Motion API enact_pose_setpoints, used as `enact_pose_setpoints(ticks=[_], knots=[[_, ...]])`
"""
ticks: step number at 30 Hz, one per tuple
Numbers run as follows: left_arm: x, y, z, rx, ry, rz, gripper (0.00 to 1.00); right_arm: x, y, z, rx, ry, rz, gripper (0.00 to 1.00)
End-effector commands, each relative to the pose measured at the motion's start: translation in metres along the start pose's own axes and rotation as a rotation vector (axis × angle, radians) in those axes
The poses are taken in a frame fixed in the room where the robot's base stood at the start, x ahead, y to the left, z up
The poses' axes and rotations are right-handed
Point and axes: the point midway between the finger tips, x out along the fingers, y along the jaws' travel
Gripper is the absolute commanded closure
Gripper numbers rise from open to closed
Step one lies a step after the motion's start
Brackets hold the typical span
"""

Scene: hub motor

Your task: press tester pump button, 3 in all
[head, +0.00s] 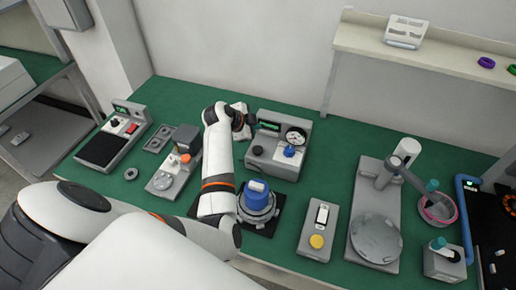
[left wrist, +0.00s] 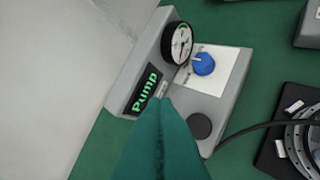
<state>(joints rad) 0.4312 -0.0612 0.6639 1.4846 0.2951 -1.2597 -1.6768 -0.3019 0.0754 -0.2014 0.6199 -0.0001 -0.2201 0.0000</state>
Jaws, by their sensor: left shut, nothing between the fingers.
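The grey tester (head: 274,165) stands at the back middle of the green table. Its lit display, reading "Pump" in the left wrist view (left wrist: 146,91), sits beside a round gauge (left wrist: 177,43). A blue knob (left wrist: 203,64) is on a white panel, and a round black button (left wrist: 199,126) is near the lower edge. My left gripper (head: 247,120) is at the tester's left side in the head view. In the left wrist view its teal fingers (left wrist: 166,108) are shut and empty, overlapping the tester between display and black button. Contact cannot be told. My right gripper is out of view.
A blue-topped hub motor (head: 257,196) on a black mat stands in front of the tester; a black cable (left wrist: 250,127) runs from it. A grey box with a yellow button (head: 317,241) and a round-plated stand (head: 376,238) are to the right. A shelf (head: 440,57) is behind.

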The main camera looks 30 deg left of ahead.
Motion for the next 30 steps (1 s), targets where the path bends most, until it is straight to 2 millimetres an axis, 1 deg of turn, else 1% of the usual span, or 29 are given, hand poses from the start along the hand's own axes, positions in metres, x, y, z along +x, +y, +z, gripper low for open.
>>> enact_pose_setpoints(ticks=[5, 8, 14, 18, 21, 25, 30], knots=[[0.005, -0.004, -0.003, -0.001, 0.0, 0.0, 1.0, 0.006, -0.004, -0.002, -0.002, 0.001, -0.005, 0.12], [0.011, -0.008, -0.007, -0.002, 0.0, 0.0, 1.0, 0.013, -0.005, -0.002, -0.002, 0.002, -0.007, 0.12], [0.029, -0.021, -0.02, -0.002, -0.001, 0.001, 1.0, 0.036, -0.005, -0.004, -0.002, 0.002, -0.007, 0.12], [0.043, -0.032, -0.031, -0.002, 0.0, 0.001, 1.0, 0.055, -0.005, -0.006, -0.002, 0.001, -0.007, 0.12], [0.052, -0.038, -0.038, 0.0, 0.002, 0.0, 1.0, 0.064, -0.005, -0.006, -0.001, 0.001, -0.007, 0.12], [0.059, -0.043, -0.044, 0.001, 0.002, 0.0, 1.0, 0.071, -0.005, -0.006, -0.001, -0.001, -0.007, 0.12], [0.062, -0.045, -0.045, 0.0, 0.001, 0.0, 1.0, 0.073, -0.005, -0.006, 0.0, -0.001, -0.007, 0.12]])
